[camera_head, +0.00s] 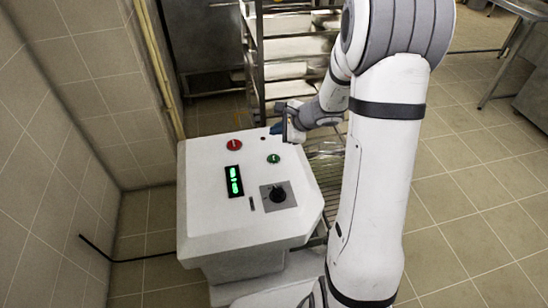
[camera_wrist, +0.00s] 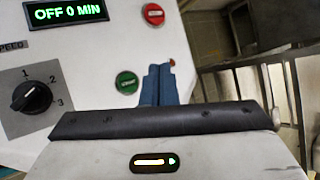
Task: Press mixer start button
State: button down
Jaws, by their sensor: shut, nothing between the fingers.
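The mixer's white control panel (camera_head: 205,210) carries a green button (camera_head: 274,159) and a red button (camera_head: 234,145). My gripper (camera_head: 276,129) is above the panel's far right corner, beyond the green button, and is shut and empty. In the wrist view, its blue fingers (camera_wrist: 159,70) are together, just right of the green button (camera_wrist: 127,82). The red button (camera_wrist: 153,14) is above the fingertips in that view. The fingers look apart from the green button. The display (camera_wrist: 68,11) reads "OFF 0 MIN".
A black speed knob (camera_head: 277,194) sits on the panel near the display (camera_head: 234,181). A metal rack (camera_head: 290,70) stands behind the mixer. A tiled wall (camera_head: 45,140) is on the left. Open tiled floor (camera_head: 470,210) lies to the right.

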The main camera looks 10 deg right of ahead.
aim_at(277, 159)
notch_tip(277, 159, down, 8)
jog(key=b, duration=0.5)
jog(key=shift+b, duration=0.4)
jog(key=shift+f+b, duration=0.45)
dwell(1.2)
jog(key=shift+f+b, duration=0.35)
jog(key=shift+b, duration=0.3)
